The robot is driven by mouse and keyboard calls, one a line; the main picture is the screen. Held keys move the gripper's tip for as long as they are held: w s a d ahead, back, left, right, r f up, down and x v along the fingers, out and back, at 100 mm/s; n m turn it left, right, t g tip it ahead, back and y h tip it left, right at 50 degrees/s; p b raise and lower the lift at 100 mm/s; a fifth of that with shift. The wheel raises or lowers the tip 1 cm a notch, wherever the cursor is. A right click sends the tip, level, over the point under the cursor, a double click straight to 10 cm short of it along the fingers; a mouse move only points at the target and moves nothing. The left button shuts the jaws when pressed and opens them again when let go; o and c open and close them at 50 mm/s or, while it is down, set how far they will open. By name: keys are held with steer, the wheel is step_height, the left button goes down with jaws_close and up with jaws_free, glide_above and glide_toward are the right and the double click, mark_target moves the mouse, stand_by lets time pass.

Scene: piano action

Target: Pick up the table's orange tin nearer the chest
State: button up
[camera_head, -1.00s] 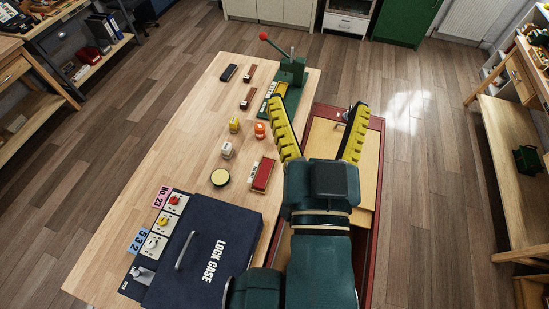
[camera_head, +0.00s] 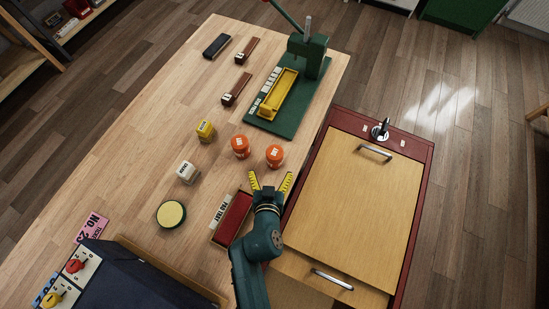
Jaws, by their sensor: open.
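Two round orange tins with white labels stand upright on the wooden table (camera_head: 150,130). The right-hand orange tin (camera_head: 274,156) is close to the table's right edge and nearer the chest (camera_head: 352,195), a dark red cabinet with pale wood panels. The other orange tin (camera_head: 240,147) stands a little to its left. My gripper (camera_head: 271,177) is open and empty, its yellow fingers spread apart and pointing toward the right-hand tin. In the picture the fingertips are just below that tin; I cannot tell their height above the table.
A red tray (camera_head: 233,218) lies left of my gripper. A yellow block (camera_head: 205,131), a white block (camera_head: 187,172) and a round yellow-topped tin (camera_head: 171,214) stand further left. A green press (camera_head: 307,56) with a yellow tray (camera_head: 279,93) is behind the tins. A dark case (camera_head: 120,280) fills the lower left.

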mark_target(272, 163)
steer(key=x, duration=0.4)
steer(key=shift+r, duration=0.1)
steer(key=x, duration=0.1)
steer(key=b+x, duration=0.1)
steer(key=x, duration=0.1)
steer(key=d+x, duration=0.1)
steer(key=x, duration=0.1)
steer(key=shift+w+r, duration=0.2)
steer(key=shift+r, duration=0.1)
steer(key=shift+r, duration=0.1)
steer(key=c, duration=1.4)
